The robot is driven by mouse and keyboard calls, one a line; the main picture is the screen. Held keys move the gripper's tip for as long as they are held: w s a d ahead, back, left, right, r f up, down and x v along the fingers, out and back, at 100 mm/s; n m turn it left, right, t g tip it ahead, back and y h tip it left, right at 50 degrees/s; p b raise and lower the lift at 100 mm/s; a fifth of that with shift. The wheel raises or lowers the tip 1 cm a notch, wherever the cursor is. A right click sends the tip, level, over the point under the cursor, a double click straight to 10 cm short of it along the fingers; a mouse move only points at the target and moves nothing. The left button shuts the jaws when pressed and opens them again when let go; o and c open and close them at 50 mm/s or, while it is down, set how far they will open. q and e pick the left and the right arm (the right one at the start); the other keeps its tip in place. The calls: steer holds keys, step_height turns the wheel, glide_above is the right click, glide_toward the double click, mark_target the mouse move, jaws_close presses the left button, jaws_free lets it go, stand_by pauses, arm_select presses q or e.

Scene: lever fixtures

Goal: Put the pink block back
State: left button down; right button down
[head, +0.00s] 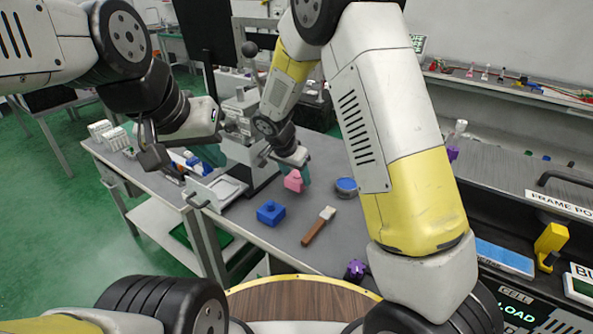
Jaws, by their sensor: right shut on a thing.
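The pink block (294,182) is near the middle of the head view, over the grey bench. My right gripper (299,171) reaches down from above and is shut on it. I cannot tell whether the block's underside touches the bench. My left gripper (152,148) is further left, above the bench's left part and apart from the block. Its fingers are dark and seen at an angle, so I cannot tell whether they are open.
A blue block (271,213) and a wooden-handled tool (318,227) lie nearer on the bench (275,243). A blue-topped round container (346,187) stands right of the pink block. A shallow white tray (216,190) and a lever fixture (246,140) stand to the left.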

steer(key=shift+f, duration=1.35)
steer(key=shift+f, duration=0.1)
steer(key=c, duration=0.5)
jaws_free()
